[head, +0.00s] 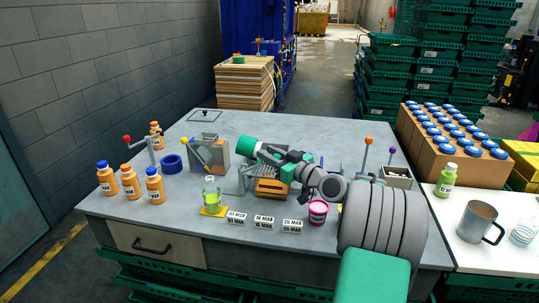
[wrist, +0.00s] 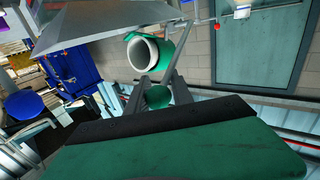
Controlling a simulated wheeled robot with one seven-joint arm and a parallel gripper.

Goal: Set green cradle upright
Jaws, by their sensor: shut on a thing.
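The green cradle (head: 246,146) shows in the head view as a short green cylinder at the end of my gripper (head: 268,152), above the middle of the table. It lies tilted on its side, not upright. In the wrist view the cradle (wrist: 168,58) is a green cylinder with a pale round mouth facing the camera. My gripper (wrist: 157,85) is shut on it, with a green part between the two dark fingers. Just where the fingers touch it is hard to see.
A blue roll (head: 171,164), orange bottles (head: 130,181), a jar (head: 211,192), date blocks (head: 264,222) and a pink tub (head: 318,211) stand around. The table's back middle (head: 285,128) is clear.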

